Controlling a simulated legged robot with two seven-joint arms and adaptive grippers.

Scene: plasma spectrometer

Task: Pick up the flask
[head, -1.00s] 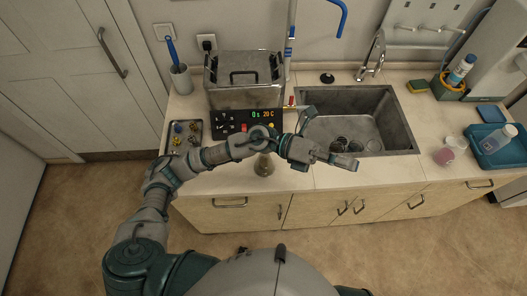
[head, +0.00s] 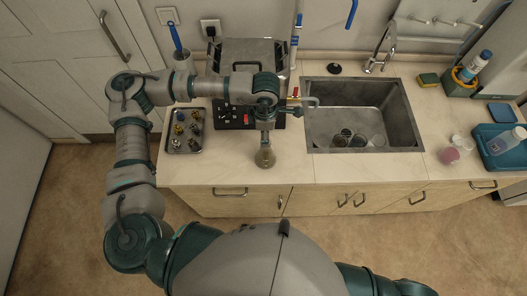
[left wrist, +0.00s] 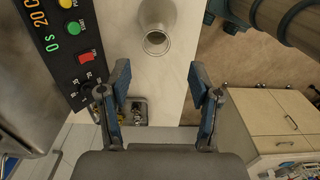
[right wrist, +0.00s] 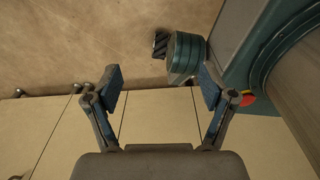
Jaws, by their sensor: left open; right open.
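The flask (head: 265,158) is a small glass vessel with a brownish tint, standing near the counter's front edge, left of the sink. In the left wrist view the flask (left wrist: 157,38) shows its round open mouth, ahead of the fingertips. My left gripper (left wrist: 159,75) is open and empty, with the flask's mouth lined up roughly midway between its fingers but beyond them. In the head view the wrist above the flask partly hides that gripper. My right gripper (right wrist: 160,78) is open and empty, facing the floor and cabinet fronts; the head view does not show it.
A heated bath with a black control panel (left wrist: 78,45) stands behind the flask. A metal tray (head: 185,132) of small parts lies to the left. The sink (head: 360,110) holds several glass vessels. A blue tray (head: 500,148) with a bottle is far right. Counter right of the flask is clear.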

